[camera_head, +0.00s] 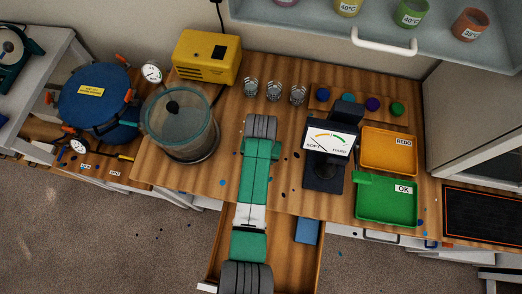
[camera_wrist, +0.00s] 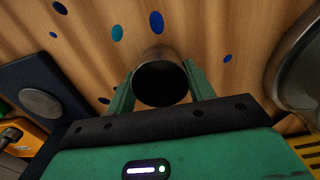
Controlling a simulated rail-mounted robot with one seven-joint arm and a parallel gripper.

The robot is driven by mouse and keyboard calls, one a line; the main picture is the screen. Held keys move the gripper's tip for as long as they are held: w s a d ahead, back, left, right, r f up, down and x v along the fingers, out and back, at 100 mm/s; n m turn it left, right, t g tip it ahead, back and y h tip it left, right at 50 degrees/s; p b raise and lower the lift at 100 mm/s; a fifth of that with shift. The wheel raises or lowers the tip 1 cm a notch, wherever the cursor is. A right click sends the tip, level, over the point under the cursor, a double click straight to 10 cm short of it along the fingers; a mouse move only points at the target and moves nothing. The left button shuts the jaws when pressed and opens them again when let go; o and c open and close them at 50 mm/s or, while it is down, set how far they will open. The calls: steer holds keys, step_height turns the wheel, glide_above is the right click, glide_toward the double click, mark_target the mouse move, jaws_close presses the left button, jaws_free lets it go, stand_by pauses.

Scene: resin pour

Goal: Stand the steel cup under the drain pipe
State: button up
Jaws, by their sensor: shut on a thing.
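The steel cup (camera_wrist: 157,54) shows in the wrist view between the two green fingers of my gripper (camera_wrist: 160,84). My gripper is shut on it. Its dark open mouth faces the wrist camera, and its base is hidden. In the head view my arm covers the cup and the fingers. I cannot make out a drain pipe for sure. A blue tank (camera_head: 97,100) with orange clamps stands at the left, with a yellow bar (camera_head: 112,155) and a gauge low beside it.
A glass-walled pot (camera_head: 180,128) stands left of my arm, a hardness tester (camera_head: 323,165) right of it. Several clear cups, a yellow box (camera_head: 207,57), an orange tray (camera_head: 389,150) and a green tray (camera_head: 386,203) share the bench. A drawer (camera_head: 283,255) is open at the front.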

steer(key=o, duration=1)
step_height(320, 180, up, 12)
steer(key=shift+r, duration=0.1)
